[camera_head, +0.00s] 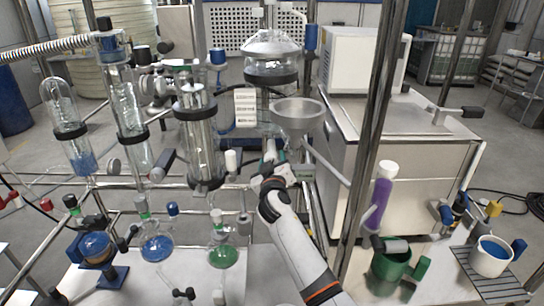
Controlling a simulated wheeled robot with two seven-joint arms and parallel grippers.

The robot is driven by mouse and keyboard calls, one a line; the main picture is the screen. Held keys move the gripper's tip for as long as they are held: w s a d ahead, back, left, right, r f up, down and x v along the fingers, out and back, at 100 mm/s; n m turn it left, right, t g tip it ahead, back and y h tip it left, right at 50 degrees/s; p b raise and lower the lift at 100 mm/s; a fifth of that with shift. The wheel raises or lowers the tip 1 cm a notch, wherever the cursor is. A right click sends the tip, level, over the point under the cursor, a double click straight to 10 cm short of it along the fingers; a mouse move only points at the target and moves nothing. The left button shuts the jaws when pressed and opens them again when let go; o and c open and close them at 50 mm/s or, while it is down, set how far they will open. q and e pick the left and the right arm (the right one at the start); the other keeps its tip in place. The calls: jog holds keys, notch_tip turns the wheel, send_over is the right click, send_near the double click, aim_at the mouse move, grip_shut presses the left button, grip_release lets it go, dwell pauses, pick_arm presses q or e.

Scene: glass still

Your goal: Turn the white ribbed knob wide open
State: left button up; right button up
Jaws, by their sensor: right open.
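My right gripper (274,168) is near the middle of the picture, at the end of my white arm rising from the bottom. It is open, though its fingers are small and partly hidden by its own wrist. Just left of it, a small white knob (231,160) stands beside the lower end of a glass column (198,135); its ribs are too small to make out, so I cannot be sure it is the ribbed one. It appears apart from the gripper. My left gripper is not in view.
A steel funnel (298,112) hangs just above and right of the gripper. A steel post (372,130) stands right of my arm. Flasks with blue liquid (157,248) and green liquid (223,256) sit at lower left. A purple-filled tube (379,195) stands right.

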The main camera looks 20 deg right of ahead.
jog(key=n+p, duration=0.2)
jog(key=n, duration=0.1)
jog(key=shift+r, duration=0.25)
jog(key=shift+n+p, duration=0.4)
jog(key=shift+n, duration=0.6)
jog(key=shift+f+n, duration=0.15)
jog(key=shift+n, duration=0.25)
jog(key=shift+f, duration=0.15)
